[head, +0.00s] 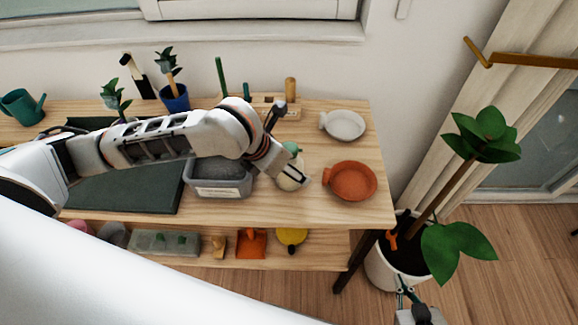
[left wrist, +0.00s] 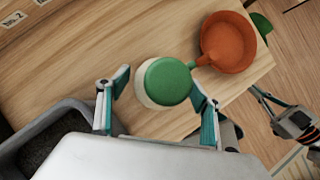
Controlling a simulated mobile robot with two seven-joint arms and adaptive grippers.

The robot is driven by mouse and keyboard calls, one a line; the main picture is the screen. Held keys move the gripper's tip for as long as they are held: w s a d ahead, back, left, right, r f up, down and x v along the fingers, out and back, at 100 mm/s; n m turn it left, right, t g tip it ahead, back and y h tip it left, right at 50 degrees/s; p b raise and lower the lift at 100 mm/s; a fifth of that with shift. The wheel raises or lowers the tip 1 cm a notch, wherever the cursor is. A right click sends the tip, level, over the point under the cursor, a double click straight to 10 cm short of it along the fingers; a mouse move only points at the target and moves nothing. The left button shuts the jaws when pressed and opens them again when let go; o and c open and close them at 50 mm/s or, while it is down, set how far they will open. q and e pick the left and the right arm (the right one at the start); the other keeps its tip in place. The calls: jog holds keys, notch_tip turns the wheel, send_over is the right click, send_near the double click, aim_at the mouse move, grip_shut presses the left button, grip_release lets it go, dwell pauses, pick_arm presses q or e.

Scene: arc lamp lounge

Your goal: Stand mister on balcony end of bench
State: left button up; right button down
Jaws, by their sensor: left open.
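The mister (head: 291,172), a pale round bottle with a green top, stands on the wooden bench (head: 310,208) between a grey tub and a terracotta dish. In the left wrist view its green top (left wrist: 168,82) lies ahead of and between my left fingers. My left gripper (head: 287,178) is at the mister, partly covering it in the head view. Its fingers (left wrist: 157,100) are spread apart; contact cannot be told. My right gripper (head: 406,292) hangs beyond the bench at lower right, small in view; it also shows in the left wrist view (left wrist: 272,103).
The terracotta dish (head: 350,181) and a white dish (head: 343,125) occupy the right end, beside the glass balcony door (head: 530,150). The grey tub (head: 218,182) is left of the mister. A tall potted plant (head: 405,255) stands off the right end. Front right bench is bare.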

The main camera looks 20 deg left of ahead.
pick_arm(q)
jog(key=p+v, duration=0.2)
jog(key=v, duration=0.9)
jog(key=shift+r+p, duration=0.25)
jog(key=shift+p, duration=0.05)
